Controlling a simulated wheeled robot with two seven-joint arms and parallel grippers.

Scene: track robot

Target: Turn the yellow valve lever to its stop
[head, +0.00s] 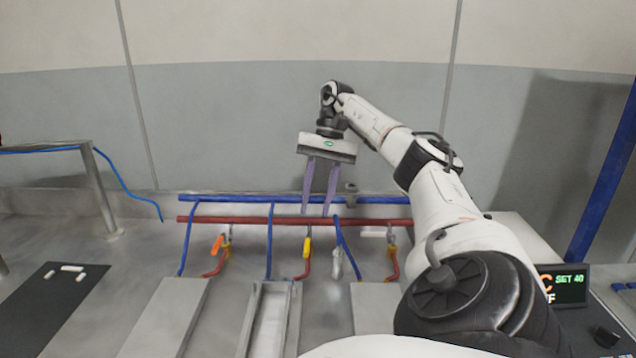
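The yellow valve lever (307,247) hangs below the red pipe, in the middle of the bench, above a short red branch pipe. It stands roughly upright in the picture. My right gripper (317,212) points down with its two long purple-grey fingers apart and nothing visible between them. Its fingertips show just above the yellow lever in the picture, in front of the blue and red pipes; I cannot tell their exact distance from the lever. My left gripper is not in view.
A blue pipe (240,199) and a red pipe (240,220) run across the bench. An orange lever (217,244) is to the left. Metal troughs (247,318) lie in front. A black mat (45,310) with white pieces is at left. A display (570,287) reads "SET 40" at right.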

